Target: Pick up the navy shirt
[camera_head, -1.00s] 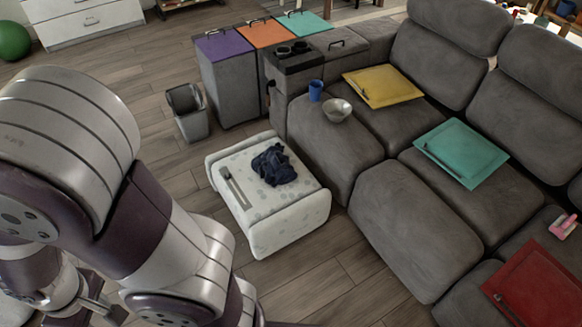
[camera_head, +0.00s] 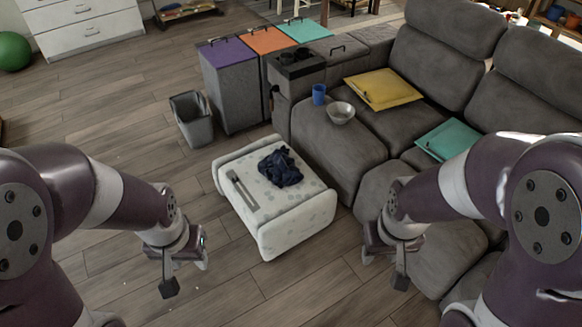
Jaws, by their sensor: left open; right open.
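The navy shirt (camera_head: 280,168) lies crumpled in a small heap on top of the white dotted ottoman (camera_head: 293,233), towards its back. My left gripper (camera_head: 186,274) hangs over the floor to the left of the ottoman, open and empty, apart from the shirt. My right gripper (camera_head: 384,268) hangs to the right of the ottoman, in front of the sofa, open and empty. Neither gripper touches the shirt.
A grey flat bar (camera_head: 243,190) lies on the ottoman left of the shirt. The grey sofa (camera_head: 335,150) stands close on the right, with a blue cup (camera_head: 319,94) and a bowl (camera_head: 341,112). A grey bin (camera_head: 191,118) stands behind left. Floor in front is clear.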

